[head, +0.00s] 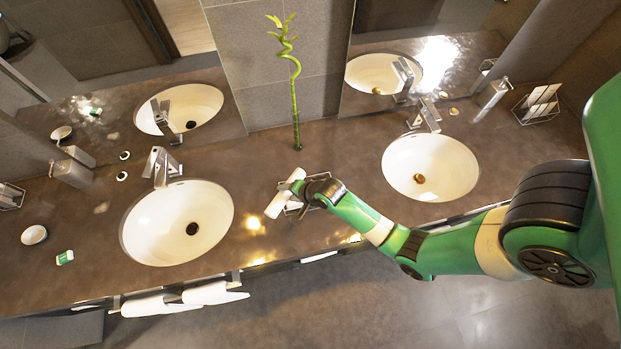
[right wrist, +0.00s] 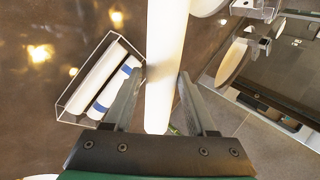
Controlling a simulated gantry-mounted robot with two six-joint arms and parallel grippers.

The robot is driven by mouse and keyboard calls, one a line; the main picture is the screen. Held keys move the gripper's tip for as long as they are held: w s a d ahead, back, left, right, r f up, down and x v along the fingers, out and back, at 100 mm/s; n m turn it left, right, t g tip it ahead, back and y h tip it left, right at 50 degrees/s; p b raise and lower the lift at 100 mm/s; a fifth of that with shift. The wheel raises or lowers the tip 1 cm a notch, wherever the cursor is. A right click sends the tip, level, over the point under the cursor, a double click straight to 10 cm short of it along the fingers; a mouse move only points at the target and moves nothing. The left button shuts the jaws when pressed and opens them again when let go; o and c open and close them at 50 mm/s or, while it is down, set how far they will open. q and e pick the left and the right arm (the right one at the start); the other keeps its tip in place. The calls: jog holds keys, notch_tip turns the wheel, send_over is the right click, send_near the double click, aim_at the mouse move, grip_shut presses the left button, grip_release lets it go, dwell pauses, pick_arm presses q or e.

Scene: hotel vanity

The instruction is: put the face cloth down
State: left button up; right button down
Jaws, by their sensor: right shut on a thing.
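The face cloth is a white roll, seen in the head view (head: 276,204) on the counter side of my right gripper and as a long upright white shape in the right wrist view (right wrist: 166,45). My right gripper (head: 302,187) is shut on it between the two basins; its fingers (right wrist: 160,80) stand on both sides of the roll. How far the roll is above the counter is hard to tell. My left gripper is not in view.
A wire basket (right wrist: 66,102) with white rolls banded in blue stands left of the held roll in the wrist view. Basins stand left (head: 150,225) and right (head: 455,170). A bamboo stem (head: 295,110) rises behind. Brown counter (head: 265,165) is bare nearby.

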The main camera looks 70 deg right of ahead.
jog(key=s+d+f+b, duration=0.1)
jog(key=d+f, duration=0.1)
jog(key=s+d+f+b, duration=0.1)
jog(key=d+f+b, duration=0.1)
jog(key=s+d+f+b, duration=0.1)
jog(key=s+d+f, duration=0.1)
jog(key=shift+d+f+b, duration=0.15)
jog(key=shift+f+b, duration=0.15)
jog(key=shift+s+d+f, duration=0.1)
jog(key=shift+s+d, duration=0.1)
jog(key=shift+d, duration=0.05)
jog(key=f+b, duration=0.3)
jog(key=f, duration=0.1)
jog(key=shift+s+d+f, duration=0.1)
jog(key=shift+s+d, duration=0.1)
jog(key=shift+d, duration=0.1)
jog(key=shift+f, duration=0.3)
jog(key=c, duration=0.5)
grip_release()
jog(key=shift+r, duration=0.1)
